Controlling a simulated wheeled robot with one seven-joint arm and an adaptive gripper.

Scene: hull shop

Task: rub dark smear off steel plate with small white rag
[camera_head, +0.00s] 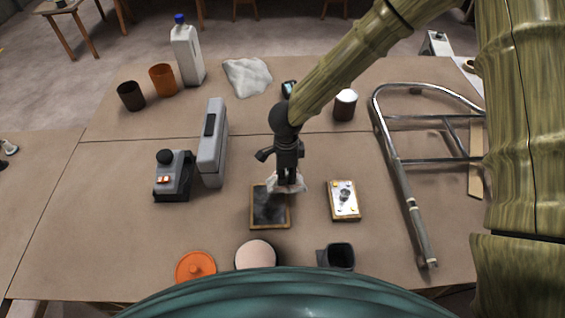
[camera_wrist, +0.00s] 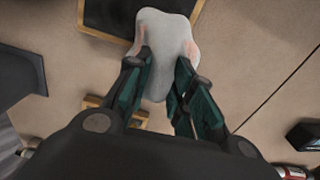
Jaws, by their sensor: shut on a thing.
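My gripper (camera_head: 286,178) points down and is shut on a small white rag (camera_head: 291,185), which bulges out around the fingertips. In the wrist view the rag (camera_wrist: 165,52) sits between the two fingers. The rag is at the far edge of a dark, wood-framed panel (camera_head: 269,209) with greyish smudges; whether it touches the surface is not clear. The panel's corner also shows in the wrist view (camera_wrist: 110,14). To its right lies a light plate (camera_head: 346,209) with a dark mark or part in its middle. I cannot tell for sure which one is the steel plate.
A grey upright device (camera_head: 212,150) and a joystick box (camera_head: 173,177) stand left. A tubular metal frame (camera_head: 397,165) lies right. An orange lid (camera_head: 196,267), a pale disc (camera_head: 256,254) and a dark cup (camera_head: 341,256) are near. A larger white cloth (camera_head: 247,76) lies behind.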

